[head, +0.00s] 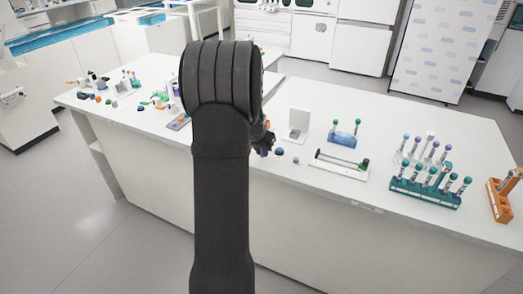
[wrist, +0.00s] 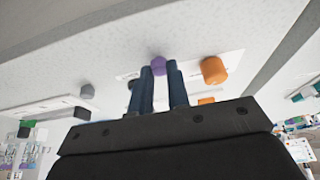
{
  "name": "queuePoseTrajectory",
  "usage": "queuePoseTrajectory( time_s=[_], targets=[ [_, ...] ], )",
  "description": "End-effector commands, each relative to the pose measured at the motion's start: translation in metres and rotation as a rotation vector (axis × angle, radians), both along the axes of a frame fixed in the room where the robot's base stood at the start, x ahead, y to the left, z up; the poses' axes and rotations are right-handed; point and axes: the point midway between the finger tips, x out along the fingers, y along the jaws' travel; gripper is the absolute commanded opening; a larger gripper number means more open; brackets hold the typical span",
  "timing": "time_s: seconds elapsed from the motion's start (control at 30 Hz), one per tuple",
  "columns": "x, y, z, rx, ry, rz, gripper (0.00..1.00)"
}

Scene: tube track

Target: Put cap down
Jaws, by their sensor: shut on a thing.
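A purple cap (wrist: 158,65) sits between the fingertips of my gripper (wrist: 161,78) in the wrist view. The two dark blue fingers are closed onto its sides, with a narrow gap between them lower down. The cap appears close to the white table top (wrist: 75,70); whether it touches cannot be told. In the head view, my black arm hides most of the gripper, and only a dark part of it shows at the arm's right edge. An orange cap (wrist: 214,70) stands just right of the fingers. A grey cap (wrist: 87,91) lies farther left.
Beyond are a white tube track (head: 340,168), a blue tube holder (head: 342,139), a teal rack (head: 425,194) and an orange rack (head: 502,200). Small parts clutter the table's left.

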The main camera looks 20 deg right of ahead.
Motion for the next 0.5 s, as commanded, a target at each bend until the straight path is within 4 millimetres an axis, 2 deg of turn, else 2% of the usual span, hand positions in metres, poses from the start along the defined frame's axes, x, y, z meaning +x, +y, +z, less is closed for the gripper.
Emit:
queuePoseTrajectory(
  time_s=[0.33,0.37,0.4,0.43,0.5],
  targets=[
    [-0.0002,-0.0002,-0.0037,-0.001,0.001,0.000,0.00],
    [-0.0001,-0.0003,-0.0031,0.000,0.000,0.000,0.21],
    [-0.0001,-0.0003,-0.0029,0.000,0.000,0.000,0.29],
    [-0.0001,-0.0003,-0.0029,0.000,0.000,0.000,0.35],
    [-0.0001,-0.0003,-0.0027,0.000,0.000,0.000,0.37]
  ],
)
